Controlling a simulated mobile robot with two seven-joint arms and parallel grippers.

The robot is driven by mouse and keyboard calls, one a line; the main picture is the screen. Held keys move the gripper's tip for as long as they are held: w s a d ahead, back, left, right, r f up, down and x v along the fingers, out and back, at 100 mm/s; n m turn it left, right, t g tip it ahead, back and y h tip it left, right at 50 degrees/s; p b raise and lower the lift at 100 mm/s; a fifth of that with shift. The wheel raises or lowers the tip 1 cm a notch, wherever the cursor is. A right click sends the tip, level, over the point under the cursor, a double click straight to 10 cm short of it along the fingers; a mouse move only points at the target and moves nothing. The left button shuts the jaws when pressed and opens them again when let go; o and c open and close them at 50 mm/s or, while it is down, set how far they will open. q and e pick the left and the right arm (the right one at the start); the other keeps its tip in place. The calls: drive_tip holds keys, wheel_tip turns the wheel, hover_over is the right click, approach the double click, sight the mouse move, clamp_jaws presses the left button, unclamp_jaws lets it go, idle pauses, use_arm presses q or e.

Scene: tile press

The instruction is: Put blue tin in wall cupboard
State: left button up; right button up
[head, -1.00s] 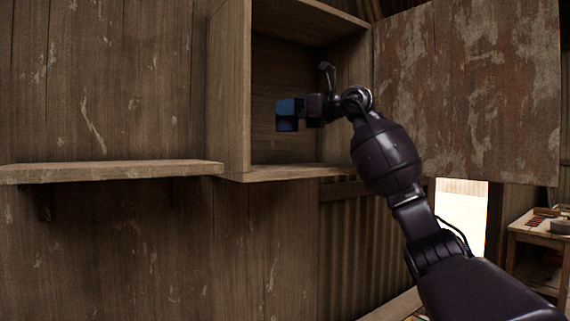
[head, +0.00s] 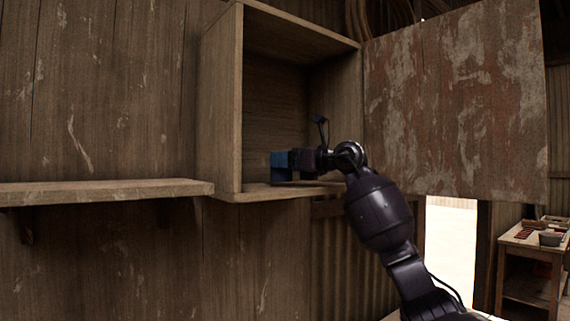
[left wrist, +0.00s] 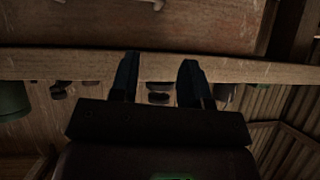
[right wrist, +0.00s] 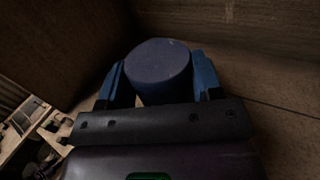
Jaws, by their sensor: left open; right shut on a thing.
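The blue tin (right wrist: 158,70) sits between the fingers of my right gripper (right wrist: 158,85) in the right wrist view, and the gripper is shut on it. In the head view my right gripper (head: 283,166) is inside the open wall cupboard (head: 228,110), low and close above its bottom board. The tin itself is hard to make out there behind the blue fingers. I cannot tell whether it touches the board. My left gripper (left wrist: 160,85) shows only in the left wrist view, open and with nothing between its fingers.
The cupboard's door (head: 455,105) stands wide open to the right, its paint worn. A wall shelf (head: 105,192) juts out left of the cupboard. A small table (head: 530,240) with items on it stands at the far right. The cupboard's upper space is clear.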

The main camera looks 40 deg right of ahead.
drive_tip(key=shift+f, duration=0.45)
drive_tip(key=shift+f, duration=0.15)
drive_tip(key=o, duration=1.1)
drive_tip(key=shift+c, duration=0.2)
drive_tip(key=shift+s+d+r, duration=0.1)
drive_tip(key=shift+s+r, duration=0.1)
use_arm(q)
drive_tip(key=shift+w+d+f+b, duration=0.1)
drive_tip(key=shift+w+f+b, duration=0.4)
drive_tip(key=shift+b, duration=0.65)
drive_tip(key=shift+w+f+b, duration=0.2)
drive_tip(key=shift+f+b, duration=0.45)
drive_tip(key=shift+b, duration=0.45)
use_arm(e)
drive_tip(key=v, duration=1.1)
drive_tip(key=shift+s, duration=0.3)
